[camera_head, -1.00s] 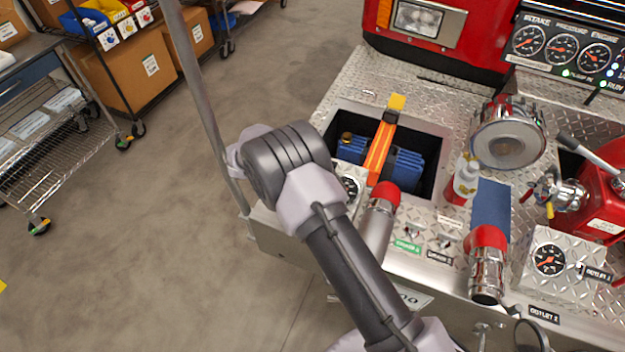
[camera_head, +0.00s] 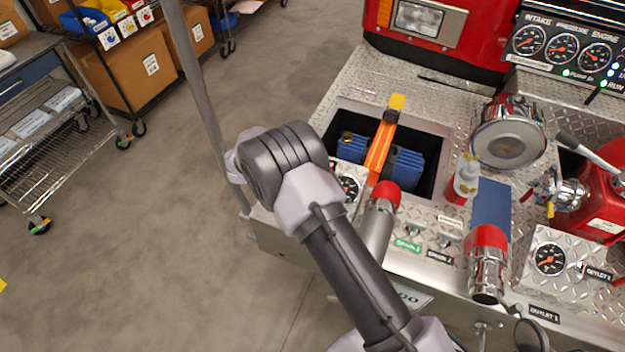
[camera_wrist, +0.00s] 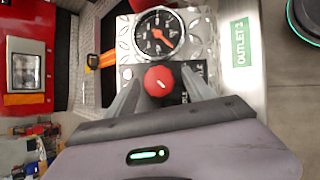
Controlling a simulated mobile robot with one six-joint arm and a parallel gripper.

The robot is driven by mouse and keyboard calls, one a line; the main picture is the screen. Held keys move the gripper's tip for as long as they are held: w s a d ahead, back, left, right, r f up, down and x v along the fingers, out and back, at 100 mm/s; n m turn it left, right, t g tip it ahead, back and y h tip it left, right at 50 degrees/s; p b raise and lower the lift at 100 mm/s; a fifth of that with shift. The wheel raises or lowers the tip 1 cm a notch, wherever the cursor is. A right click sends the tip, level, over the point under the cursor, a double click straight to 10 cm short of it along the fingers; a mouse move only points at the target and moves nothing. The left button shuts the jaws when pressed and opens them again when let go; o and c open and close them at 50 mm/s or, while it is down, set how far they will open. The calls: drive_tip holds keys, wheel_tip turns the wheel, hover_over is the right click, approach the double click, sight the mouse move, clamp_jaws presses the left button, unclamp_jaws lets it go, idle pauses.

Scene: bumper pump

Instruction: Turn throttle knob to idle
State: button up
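A round red knob (camera_wrist: 158,82) with a small white mark sits on a panel in the wrist view. A dark label beside it is partly covered; only its last letters show. My gripper (camera_wrist: 160,82) is open, with one finger on each side of the knob and a visible gap to it. I cannot tell how deep the fingertips reach around it. A black gauge (camera_wrist: 158,32) with an orange needle is just above the knob in this view. In the head view my arm hides the knob and gripper; a gauge (camera_head: 349,187) shows beside the wrist.
A green outlet label (camera_wrist: 240,43) is right of the gauge in the wrist view. In the head view, red-capped pipes (camera_head: 385,195) (camera_head: 486,240) stand close to my arm. An orange strap (camera_head: 381,150) crosses an open bay.

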drive_tip(key=p+v, duration=0.3)
drive_tip(key=v, duration=1.4)
drive_tip(key=shift+r, duration=0.15)
drive_tip(key=shift+a, duration=0.15)
